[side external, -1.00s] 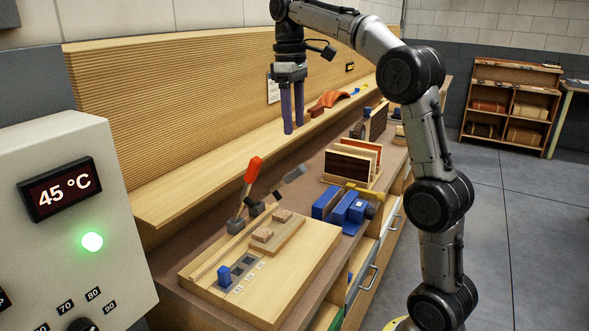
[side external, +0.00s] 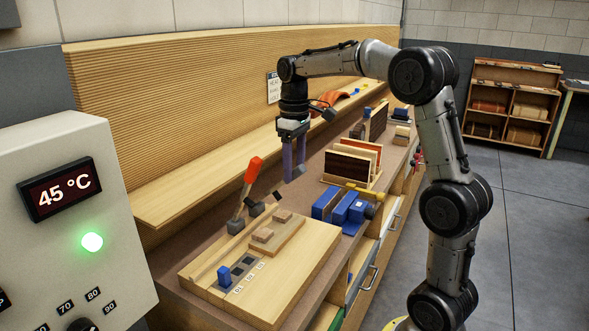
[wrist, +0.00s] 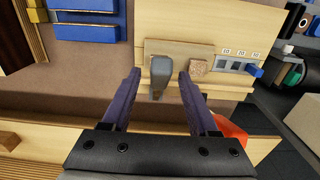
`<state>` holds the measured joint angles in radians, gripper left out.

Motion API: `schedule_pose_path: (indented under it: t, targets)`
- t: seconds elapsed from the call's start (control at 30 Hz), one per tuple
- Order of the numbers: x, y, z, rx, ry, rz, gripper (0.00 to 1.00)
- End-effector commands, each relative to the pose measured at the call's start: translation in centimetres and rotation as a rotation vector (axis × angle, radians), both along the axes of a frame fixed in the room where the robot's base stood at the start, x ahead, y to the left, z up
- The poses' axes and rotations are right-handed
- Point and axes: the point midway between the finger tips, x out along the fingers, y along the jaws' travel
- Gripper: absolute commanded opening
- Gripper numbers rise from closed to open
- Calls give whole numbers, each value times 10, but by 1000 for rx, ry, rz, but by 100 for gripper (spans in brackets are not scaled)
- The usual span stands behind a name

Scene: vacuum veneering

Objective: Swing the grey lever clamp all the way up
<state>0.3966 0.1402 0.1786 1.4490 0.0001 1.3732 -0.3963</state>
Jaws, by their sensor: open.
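The grey lever clamp (side external: 278,196) stands at the back of the light wooden board, its handle leaning up and to the right in the side view. Its grey handle (wrist: 161,73) lies between the two finger lines in the wrist view, with gaps on both sides. My gripper (side external: 294,174) is open, fingers pointing down at the handle's upper end and partly hiding it. It also shows in the wrist view (wrist: 159,75). A red lever (side external: 251,172) stands steeply just left of the grey one; its red handle (wrist: 229,128) is by the right finger in the wrist view.
The wooden board (side external: 300,262) carries a raised block with brown pads (side external: 263,235) and a small blue slider (side external: 224,276). Blue blocks (side external: 340,207) and a rack of upright panels (side external: 350,165) stand to the right. A ribbed wooden wall (side external: 180,105) rises behind.

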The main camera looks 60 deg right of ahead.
Motion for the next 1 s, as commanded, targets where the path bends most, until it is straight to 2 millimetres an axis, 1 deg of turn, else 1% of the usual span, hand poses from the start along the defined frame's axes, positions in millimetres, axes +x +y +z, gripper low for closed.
schedule_pose_path:
  t: [0.13,0.4,0.47,0.5,0.57,0.6,0.73,0.77,1.0]
  targets:
    - [0,0,-8,0,1,0,60]
    - [0,0,-9,0,0,0,60]
    - [0,0,-9,0,0,0,51]
    - [0,0,-9,0,0,0,44]
    - [0,0,-9,0,0,0,33]
    - [0,0,-9,0,0,0,26]
    - [0,0,-9,0,0,0,2]
    - [0,0,-9,0,0,0,0]
    - [0,0,-9,0,0,0,0]
